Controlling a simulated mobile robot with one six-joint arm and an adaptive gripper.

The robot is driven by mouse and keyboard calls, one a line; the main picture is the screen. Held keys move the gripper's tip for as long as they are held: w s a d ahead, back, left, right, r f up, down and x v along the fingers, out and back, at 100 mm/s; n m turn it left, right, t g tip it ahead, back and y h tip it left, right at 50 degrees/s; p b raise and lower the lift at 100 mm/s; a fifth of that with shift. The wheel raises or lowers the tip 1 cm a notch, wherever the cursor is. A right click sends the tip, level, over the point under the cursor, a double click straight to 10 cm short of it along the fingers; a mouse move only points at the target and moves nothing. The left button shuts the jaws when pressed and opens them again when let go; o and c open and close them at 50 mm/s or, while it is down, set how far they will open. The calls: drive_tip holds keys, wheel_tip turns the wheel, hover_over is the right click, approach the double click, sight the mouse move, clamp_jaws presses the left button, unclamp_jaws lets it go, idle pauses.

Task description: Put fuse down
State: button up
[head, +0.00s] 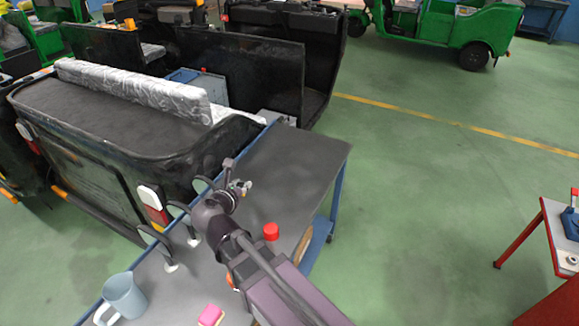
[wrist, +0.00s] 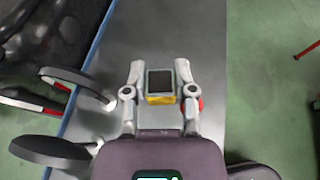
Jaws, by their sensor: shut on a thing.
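My gripper (wrist: 160,75) is shut on a small block with a dark top and a yellow lower edge, which I take to be the fuse (wrist: 160,82). The block sits between the two fingers, above the dark grey tabletop (wrist: 150,25). I cannot tell whether it touches the table. In the head view my gripper (head: 238,178) is over the far part of the same bench, and the block cannot be made out there.
A red round object (head: 271,231) stands on the bench beside my arm. A blue-grey mug (head: 122,300) and a pink block (head: 210,315) are at the near end. The far bench top is clear.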

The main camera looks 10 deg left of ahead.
drive_tip(key=w+d+f+m+g+h+b, duration=0.1)
drive_tip(key=w+f+m+h+b, duration=0.25)
drive_tip(key=w, duration=0.65)
drive_tip(key=w+d+f+m+g+h+b, duration=0.1)
drive_tip(key=w+f+m+g+h+b, duration=0.2)
drive_tip(key=w, duration=0.7)
drive_tip(key=m+g+h+b, duration=0.4)
drive_tip(key=m+b, duration=0.1)
hover_over(289, 165)
wheel_tip(289, 165, down, 5)
drive_tip(key=shift+s+d+f, duration=0.1)
drive_tip(key=shift+f, duration=0.1)
drive_tip(key=shift+f, duration=0.1)
wheel_tip(289, 165, down, 6)
drive_tip(key=b, duration=0.6)
drive_tip(key=shift+f+b, duration=0.15)
drive_tip(key=shift+b, duration=0.25)
drive_tip(key=shift+f+b, duration=1.75)
drive_tip(key=shift+f, duration=0.1)
